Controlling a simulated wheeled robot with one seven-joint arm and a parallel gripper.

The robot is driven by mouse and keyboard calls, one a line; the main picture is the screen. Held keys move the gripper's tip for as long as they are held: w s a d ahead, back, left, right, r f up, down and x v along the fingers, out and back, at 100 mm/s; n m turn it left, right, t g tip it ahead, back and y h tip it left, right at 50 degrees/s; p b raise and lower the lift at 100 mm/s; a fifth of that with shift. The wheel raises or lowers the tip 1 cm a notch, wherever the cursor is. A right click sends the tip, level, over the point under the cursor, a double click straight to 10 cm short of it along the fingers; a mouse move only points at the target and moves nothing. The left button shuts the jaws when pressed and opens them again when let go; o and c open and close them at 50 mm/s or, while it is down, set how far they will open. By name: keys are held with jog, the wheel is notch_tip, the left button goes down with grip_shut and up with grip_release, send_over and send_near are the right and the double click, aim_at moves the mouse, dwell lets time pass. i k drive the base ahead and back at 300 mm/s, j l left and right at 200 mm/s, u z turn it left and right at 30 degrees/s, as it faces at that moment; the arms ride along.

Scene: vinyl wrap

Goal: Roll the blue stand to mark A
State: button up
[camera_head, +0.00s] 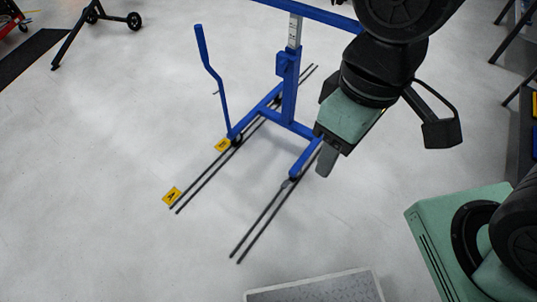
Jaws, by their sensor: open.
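The blue stand (289,95) is upright on the floor, with its wheels at two pairs of dark floor rails. A bent blue handle bar (213,75) rises at its left. Mark A is a yellow tag (172,196) by the near left end of the left rails. The stand's left front wheel is further up those rails, beside another yellow tag (222,145). My gripper (326,160) hangs to the right of the stand's post, overlapping the right part of its base in the picture. It is open and holds nothing visible. I cannot tell whether it touches the stand.
The right pair of rails (265,220) runs parallel to the left pair. A grey speckled panel (315,288) lies at the bottom edge. A black wheeled stand leg (90,20) and a dark strip (28,55) are at upper left. The left floor is clear.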

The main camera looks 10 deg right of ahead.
aim_at(286, 91)
jog(key=i+j+u, duration=0.55)
jog(key=i+u, duration=0.3)
jog(key=k, duration=0.1)
